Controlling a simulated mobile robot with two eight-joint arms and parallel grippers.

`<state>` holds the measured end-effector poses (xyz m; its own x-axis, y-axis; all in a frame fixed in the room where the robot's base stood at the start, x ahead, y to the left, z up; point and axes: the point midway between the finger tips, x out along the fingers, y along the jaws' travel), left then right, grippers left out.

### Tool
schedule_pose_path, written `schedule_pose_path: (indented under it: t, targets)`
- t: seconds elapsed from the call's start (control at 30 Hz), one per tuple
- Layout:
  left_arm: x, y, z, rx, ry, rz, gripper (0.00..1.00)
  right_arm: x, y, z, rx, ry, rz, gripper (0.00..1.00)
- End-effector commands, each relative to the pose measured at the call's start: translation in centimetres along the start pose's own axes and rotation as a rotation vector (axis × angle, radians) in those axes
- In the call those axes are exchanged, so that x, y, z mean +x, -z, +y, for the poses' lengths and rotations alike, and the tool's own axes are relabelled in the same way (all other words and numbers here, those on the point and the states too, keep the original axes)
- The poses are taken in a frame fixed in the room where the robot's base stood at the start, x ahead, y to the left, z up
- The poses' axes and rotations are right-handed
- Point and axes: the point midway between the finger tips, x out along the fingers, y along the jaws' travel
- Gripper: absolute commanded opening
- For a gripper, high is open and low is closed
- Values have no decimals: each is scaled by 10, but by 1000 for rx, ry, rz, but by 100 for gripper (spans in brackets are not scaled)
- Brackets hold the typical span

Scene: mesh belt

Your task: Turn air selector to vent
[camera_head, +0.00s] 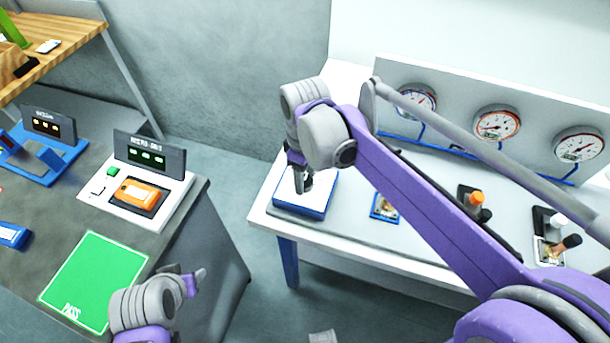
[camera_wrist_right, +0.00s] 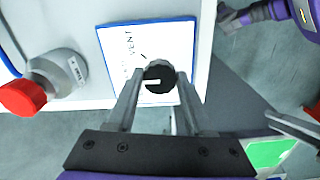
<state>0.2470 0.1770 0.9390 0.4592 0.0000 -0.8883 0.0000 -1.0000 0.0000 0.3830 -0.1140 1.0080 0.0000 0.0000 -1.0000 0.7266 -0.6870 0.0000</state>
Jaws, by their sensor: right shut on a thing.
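The air selector is a round black knob (camera_wrist_right: 160,77) on a white plate with a blue edge (camera_wrist_right: 175,42). In the head view the plate (camera_head: 318,194) lies at the left end of the white bench. The word VENT is printed on the plate, up and left of the knob in the wrist view. The knob's white mark points left there, not at VENT. My right gripper (camera_wrist_right: 158,84) is shut on the knob; its fingers (camera_head: 301,180) hide most of the knob in the head view. My left gripper (camera_head: 193,281) is over the floor beside the grey counter, away from the selector; its jaw opening is unclear.
Several gauges (camera_head: 497,123) stand along the back of the bench. Orange-topped (camera_head: 476,198) and black-topped (camera_head: 570,241) handles sit to the right, near my right arm. A red-capped grey fitting (camera_wrist_right: 50,82) is beside the plate. The left counter holds an orange device (camera_head: 138,194) and a green mat (camera_head: 95,276).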

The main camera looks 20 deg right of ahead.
Motion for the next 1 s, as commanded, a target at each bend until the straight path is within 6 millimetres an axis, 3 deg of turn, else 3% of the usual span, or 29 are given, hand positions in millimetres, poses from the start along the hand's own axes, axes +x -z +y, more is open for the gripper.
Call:
schedule_pose_path:
  t: [0.27, 1.0]
  targets:
    - [0, 0, 0, 0, 0, 0, 50, 0, 0, 0, 88, 0, 0, 0]
    - [0, 0, 0, 0, 0, 0, 50, 0, 0, -1, 658, 0, 0, 0]
